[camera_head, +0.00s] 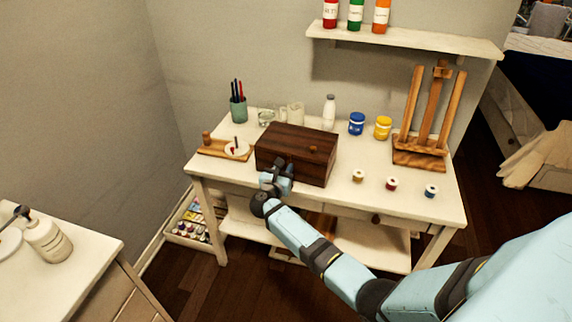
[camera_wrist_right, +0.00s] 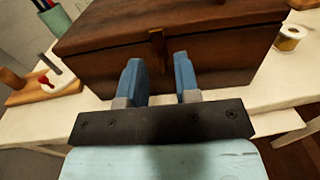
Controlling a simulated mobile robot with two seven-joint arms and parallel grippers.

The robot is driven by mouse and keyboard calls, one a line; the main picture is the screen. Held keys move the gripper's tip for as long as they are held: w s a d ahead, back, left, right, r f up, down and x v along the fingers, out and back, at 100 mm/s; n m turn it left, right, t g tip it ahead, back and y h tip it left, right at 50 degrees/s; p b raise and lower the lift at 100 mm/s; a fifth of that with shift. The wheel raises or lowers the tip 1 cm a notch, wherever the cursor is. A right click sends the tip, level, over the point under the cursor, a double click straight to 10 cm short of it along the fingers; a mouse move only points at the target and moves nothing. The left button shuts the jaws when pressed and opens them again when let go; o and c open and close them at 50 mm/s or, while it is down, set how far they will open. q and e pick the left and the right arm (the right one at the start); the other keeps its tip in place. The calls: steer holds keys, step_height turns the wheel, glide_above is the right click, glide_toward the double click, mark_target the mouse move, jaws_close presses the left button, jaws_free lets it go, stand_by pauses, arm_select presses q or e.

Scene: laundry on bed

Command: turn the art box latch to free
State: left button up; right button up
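The art box (camera_head: 292,158) is a dark brown wooden box, with its lid down, on the white table. It also fills the upper part of the right wrist view (camera_wrist_right: 205,60). My right gripper (camera_head: 276,172) is in front of the box. My left gripper is not in view.
Bottles and jars (camera_head: 356,123) stand behind. A shelf (camera_head: 405,38) hangs above.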

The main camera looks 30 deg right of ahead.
steer(key=shift+x, duration=0.95)
jaws_close()
